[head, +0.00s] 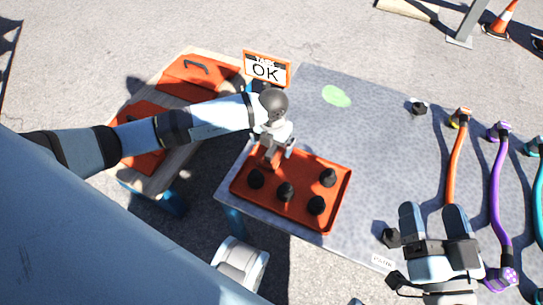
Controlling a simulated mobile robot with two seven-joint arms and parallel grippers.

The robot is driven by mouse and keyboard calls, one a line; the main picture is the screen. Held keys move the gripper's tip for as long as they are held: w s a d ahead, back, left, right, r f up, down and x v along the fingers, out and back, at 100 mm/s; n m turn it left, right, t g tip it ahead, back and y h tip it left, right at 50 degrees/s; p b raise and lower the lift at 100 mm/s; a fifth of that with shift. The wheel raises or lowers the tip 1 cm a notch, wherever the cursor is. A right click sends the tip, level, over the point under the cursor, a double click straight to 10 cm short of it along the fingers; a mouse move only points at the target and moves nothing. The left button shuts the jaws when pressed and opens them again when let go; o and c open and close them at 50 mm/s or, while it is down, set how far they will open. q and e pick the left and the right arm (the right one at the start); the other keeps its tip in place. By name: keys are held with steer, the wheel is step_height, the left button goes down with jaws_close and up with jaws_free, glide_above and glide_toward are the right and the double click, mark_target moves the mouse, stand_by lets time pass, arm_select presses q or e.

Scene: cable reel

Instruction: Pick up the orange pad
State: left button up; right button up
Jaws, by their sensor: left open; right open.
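Several flat orange pieces are in the head view, and I cannot tell for certain which is the orange pad. One flat orange panel (203,72) with a dark handle lies on a wooden bench at the left. A second orange panel (150,158) lies nearer on that bench, partly hidden under my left arm. An orange tray (325,227) with several black knobs lies on the grey table. My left gripper (276,154) is open, pointing down at the tray's far left corner; contact is unclear. My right gripper (435,216) is open over the table's near right part.
An orange-framed OK sign (267,69) stands behind my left arm. The grey table (370,140) has a green spot (336,96) and clear room in its middle. An orange cable (457,158), a purple cable (496,190) and a teal one (540,190) lie at the right.

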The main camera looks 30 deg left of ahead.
arm_select(q)
step_height(320, 180, down, 5)
steer(key=shift+a+r+b, duration=0.15)
steer(key=shift+b, duration=0.8)
arm_select(e)
step_height(320, 180, down, 4)
steer(key=shift+a+r+g, duration=0.15)
steer(key=shift+r+g, duration=0.1)
steer(key=shift+g, duration=0.55)
arm_select(q)
steer(key=shift+c, duration=0.2)
steer(key=c, duration=1)
steer(key=shift+r, duration=0.1)
step_height(320, 180, up, 15)
steer(key=p, duration=0.6)
step_height(320, 180, up, 5)
glide_above(271, 149)
steer(key=shift+p, duration=0.3)
arm_select(e)
steer(key=shift+t+h, duration=0.5)
steer(key=shift+t, duration=0.4)
steer(key=shift+d+r, duration=0.25)
steer(key=shift+r, duration=0.55)
steer(key=shift+d+r, duration=0.25)
steer(key=shift+r, duration=0.5)
steer(key=shift+d+r, duration=0.25)
steer(key=shift+r, duration=0.55)
